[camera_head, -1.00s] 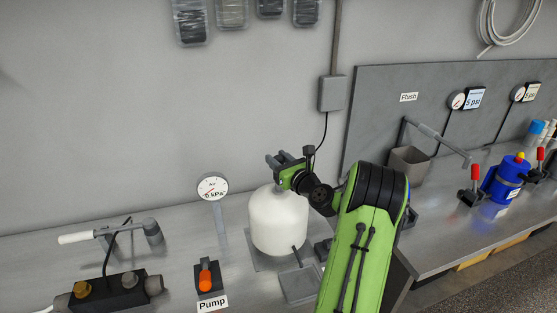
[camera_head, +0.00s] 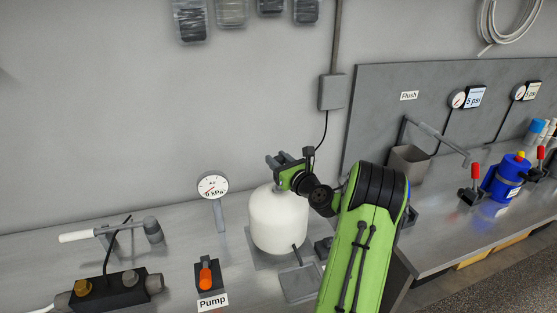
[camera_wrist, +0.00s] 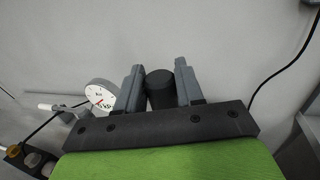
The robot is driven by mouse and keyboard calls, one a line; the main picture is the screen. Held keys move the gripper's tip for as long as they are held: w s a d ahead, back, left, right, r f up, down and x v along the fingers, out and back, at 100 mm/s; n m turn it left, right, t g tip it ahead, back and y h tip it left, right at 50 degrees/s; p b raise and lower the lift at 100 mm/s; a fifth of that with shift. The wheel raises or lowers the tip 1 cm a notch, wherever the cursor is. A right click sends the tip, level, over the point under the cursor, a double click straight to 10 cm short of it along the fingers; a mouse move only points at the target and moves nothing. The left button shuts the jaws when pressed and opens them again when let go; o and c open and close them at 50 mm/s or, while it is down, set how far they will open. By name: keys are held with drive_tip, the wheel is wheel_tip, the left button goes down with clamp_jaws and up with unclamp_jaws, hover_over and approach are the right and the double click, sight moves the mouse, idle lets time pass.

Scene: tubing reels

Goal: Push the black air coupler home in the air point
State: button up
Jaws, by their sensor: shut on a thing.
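My gripper (camera_head: 278,160) is above and behind the white tank (camera_head: 278,222) in the head view. In the wrist view my gripper (camera_wrist: 158,82) has its two grey fingers closed on the sides of a black cylinder (camera_wrist: 159,88), which looks like the black air coupler. In the head view I cannot make out the coupler at the fingers. I cannot tell for sure which fitting is the air point. A black block (camera_head: 128,292) with a brass and a grey fitting lies at the lower left; part of it also shows in the wrist view.
A gauge (camera_head: 212,187) reading 0 kPa stands left of the tank. The orange Pump lever (camera_head: 205,278) is in front of it. A white-handled tool (camera_head: 76,237) rests on a stand at left. A grey cup (camera_head: 409,160) and blue canister (camera_head: 506,178) are at right.

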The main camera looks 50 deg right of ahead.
drive_tip(key=shift+f+b, duration=1.15)
drive_tip(key=shift+f, duration=0.7)
drive_tip(key=shift+f, duration=0.1)
drive_tip(key=o, duration=1.2)
drive_tip(key=b+v, duration=0.3)
drive_tip(key=v, duration=1.2)
drive_tip(key=shift+s+a+b, duration=0.1)
drive_tip(key=shift+s+b, duration=0.2)
drive_tip(key=shift+s, duration=0.1)
